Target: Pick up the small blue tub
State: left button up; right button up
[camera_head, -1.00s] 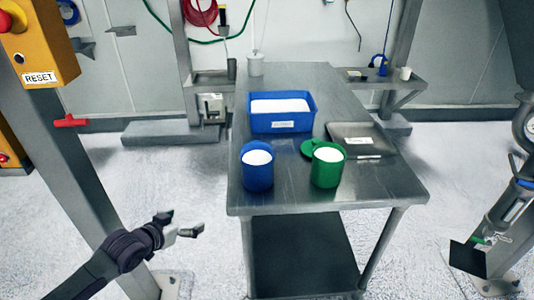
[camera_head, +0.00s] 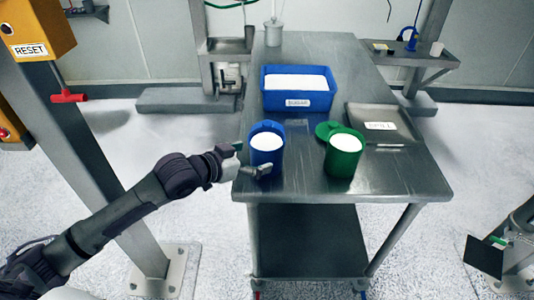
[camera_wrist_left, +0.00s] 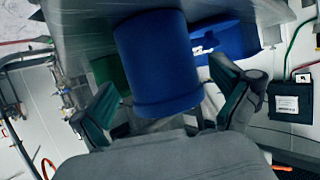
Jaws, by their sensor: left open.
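The small blue tub (camera_head: 266,146) stands upright on the front left of the steel table and is filled with white powder. In the left wrist view the blue tub (camera_wrist_left: 158,62) is large, in front of and between the spread fingers. My left gripper (camera_head: 251,160) is open at the tub's left side, one finger reaching in front of its lower part. In the left wrist view the gripper (camera_wrist_left: 170,100) has a finger on each side of the tub. I cannot tell whether either finger touches it. My right gripper is not in view.
A green tub (camera_head: 343,155) of white powder stands right of the blue one. A larger blue bin (camera_head: 297,102) labelled sugar is behind. A flat metal tray (camera_head: 384,124) lies at the right. A yellow RESET box (camera_head: 32,32) on a post is at the left.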

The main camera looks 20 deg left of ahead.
pick_arm(q)
jog(key=shift+w+d+f, duration=0.1)
jog(key=shift+w+d, duration=0.05)
jog(key=shift+w, duration=0.05)
jog(key=x, duration=0.5)
jog(key=shift+s+f+p, duration=0.1)
jog(key=shift+p, duration=0.3)
jog(key=shift+s, duration=0.1)
jog(key=shift+c, duration=1)
jog(key=c, duration=1)
jog(key=shift+o, duration=0.2)
